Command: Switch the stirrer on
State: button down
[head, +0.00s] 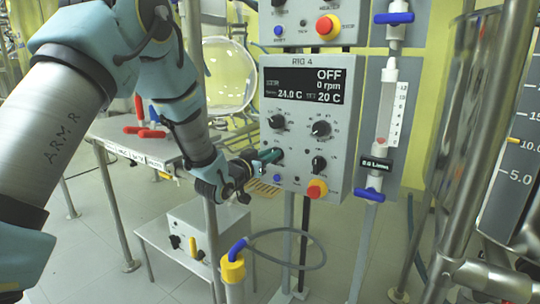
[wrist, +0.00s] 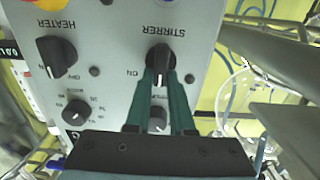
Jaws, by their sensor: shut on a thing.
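The black stirrer knob (wrist: 159,56), under the upside-down label STIRRER, is on the box's face in the wrist view. Its raised grip bar stands about upright in that picture, and the ON mark lies to its lower left. My gripper (wrist: 160,76) has its two green fingers shut on this knob, one on each side. In the head view my gripper (head: 276,156) reaches the box's lower left from the left and hides the knob.
The heater knob (wrist: 57,55) is beside the stirrer knob. A red stop button (head: 317,188) and blue button (head: 278,178) are below on the box. A glass column with blue valves (head: 369,193) stands right. A low stand (head: 185,228) is below my arm.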

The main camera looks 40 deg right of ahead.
jog(key=shift+f+m+b, duration=0.1)
jog(key=shift+m+b, duration=0.2)
jog(key=shift+b, duration=0.1)
jog(key=shift+s+d+f+m+b, duration=0.1)
jog(key=shift+s+m+b, duration=0.1)
jog(key=shift+m+b, duration=1.7)
jog(key=shift+s+a+f+m+b, duration=0.1)
jog(key=shift+s+f+m+b, duration=0.05)
jog(key=shift+m+b, duration=1.7)
jog(key=shift+s+d+f+m+b, duration=0.1)
jog(key=shift+s+m+b, duration=0.1)
jog(key=shift+m+b, duration=1.7)
jog(key=shift+r, duration=0.1)
jog(key=c, duration=0.8)
grip_release()
